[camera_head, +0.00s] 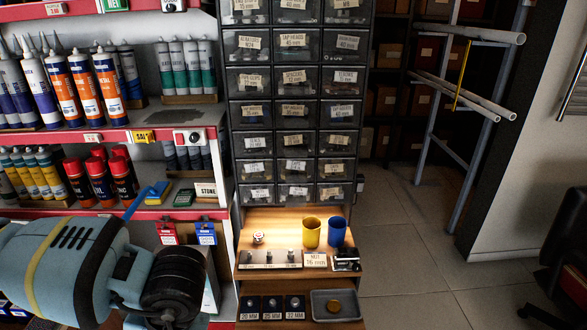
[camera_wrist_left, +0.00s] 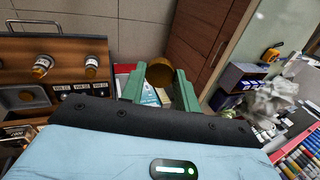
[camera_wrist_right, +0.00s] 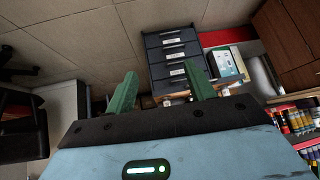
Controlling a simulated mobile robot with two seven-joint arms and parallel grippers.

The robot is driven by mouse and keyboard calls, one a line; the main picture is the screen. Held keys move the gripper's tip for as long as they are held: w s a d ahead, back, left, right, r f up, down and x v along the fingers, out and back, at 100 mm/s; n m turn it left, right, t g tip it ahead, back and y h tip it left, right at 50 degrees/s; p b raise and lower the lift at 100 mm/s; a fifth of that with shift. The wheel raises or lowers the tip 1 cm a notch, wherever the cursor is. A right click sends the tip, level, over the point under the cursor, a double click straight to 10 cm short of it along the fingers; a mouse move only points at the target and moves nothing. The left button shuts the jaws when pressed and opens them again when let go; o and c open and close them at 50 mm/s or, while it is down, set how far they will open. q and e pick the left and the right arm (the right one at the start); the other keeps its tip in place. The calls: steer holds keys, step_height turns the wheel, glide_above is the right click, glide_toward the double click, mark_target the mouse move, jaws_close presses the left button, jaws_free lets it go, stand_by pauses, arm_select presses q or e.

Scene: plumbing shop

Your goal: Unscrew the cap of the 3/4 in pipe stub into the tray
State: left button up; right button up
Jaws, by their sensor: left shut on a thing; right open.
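In the left wrist view my left gripper (camera_wrist_left: 158,86) has its green fingers shut on a brown-gold round piece (camera_wrist_left: 160,72), which looks like a cap; its size marking cannot be read. Short metal stubs (camera_head: 291,254) stand in a labelled strip on the bench; I cannot tell which is 3/4 in. My right gripper (camera_wrist_right: 157,90) is open and empty, apart from the bench. Neither gripper's fingers show in the head view.
A yellow cup (camera_head: 311,232) and a blue cup (camera_head: 337,233) stand at the back of the bench, below a drawer cabinet (camera_head: 293,110). Shelves of tubes and bottles (camera_head: 95,85) are at left. The floor (camera_head: 410,240) at right is clear before a pipe rack (camera_head: 470,95).

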arm_select(q)
step_height(320, 180, up, 6)
steer(key=s+p, duration=0.1)
steer(key=p, duration=0.2)
steer(key=shift+s+r, duration=0.25)
steer(key=shift+s, duration=0.15)
arm_select(e)
steer(key=w+r+t, duration=0.1)
steer(key=w+r, duration=0.2)
steer(key=r, duration=0.3)
steer(key=shift+w, duration=0.3)
arm_select(q)
steer(key=shift+a, duration=0.1)
